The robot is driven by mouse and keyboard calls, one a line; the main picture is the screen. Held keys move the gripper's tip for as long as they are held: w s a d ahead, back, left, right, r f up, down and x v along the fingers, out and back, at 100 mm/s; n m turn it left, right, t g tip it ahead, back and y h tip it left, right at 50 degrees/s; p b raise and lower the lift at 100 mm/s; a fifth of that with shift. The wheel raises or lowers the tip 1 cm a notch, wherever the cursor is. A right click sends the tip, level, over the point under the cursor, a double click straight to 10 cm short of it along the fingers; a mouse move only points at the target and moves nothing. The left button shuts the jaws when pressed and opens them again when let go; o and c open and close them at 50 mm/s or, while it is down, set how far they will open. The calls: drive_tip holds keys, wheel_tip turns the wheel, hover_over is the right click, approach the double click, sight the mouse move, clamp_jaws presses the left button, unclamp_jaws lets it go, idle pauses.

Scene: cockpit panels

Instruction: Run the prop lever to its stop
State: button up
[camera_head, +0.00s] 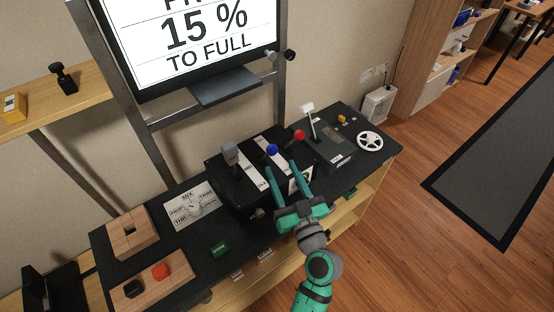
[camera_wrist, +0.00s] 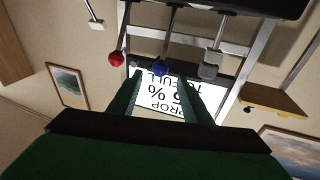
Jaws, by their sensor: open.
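Three levers stand on a black box (camera_head: 232,192): one with a grey handle (camera_head: 230,153), one with a blue ball knob (camera_head: 272,149) and one with a red ball knob (camera_head: 299,135). Their labels are too small to read surely, so I cannot confirm which is the prop lever. My green gripper (camera_head: 281,168) is open and empty, with its fingers pointing toward the blue knob. In the wrist view, which is upside down, the blue knob (camera_wrist: 158,68) sits just ahead of and between my fingertips (camera_wrist: 160,84); contact cannot be told. The screen (camera_head: 190,40) reads "15 % TO FULL".
The red knob (camera_wrist: 116,58) and grey handle (camera_wrist: 209,65) flank the blue one closely. A grey box with a white-tipped lever (camera_head: 307,107) and a white wheel (camera_head: 370,141) stand to the right.

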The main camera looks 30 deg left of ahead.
drive_tip(key=shift+v, duration=1.45)
drive_tip(key=shift+w+f, duration=0.1)
drive_tip(key=s+d+f+m+t+h, duration=0.1)
drive_tip(key=s+d+f+m+h, duration=0.4)
drive_tip(key=d+f, duration=0.3)
drive_tip(key=s+d+f+m+t+h, duration=0.2)
drive_tip(key=s+d+f+m+h, duration=0.2)
drive_tip(key=s+d+f+h, duration=0.3)
drive_tip(key=s+d+r+h, duration=0.1)
drive_tip(key=s+d, duration=0.2)
drive_tip(key=s, duration=0.4)
drive_tip(key=s+d+r+m+h, duration=0.1)
drive_tip(key=s+d+h, duration=0.1)
drive_tip(key=s, duration=0.6)
drive_tip(key=shift+d+r, duration=0.4)
drive_tip(key=shift+d, duration=0.05)
drive_tip(key=shift+s+d, duration=0.1)
drive_tip(key=shift+s, duration=0.1)
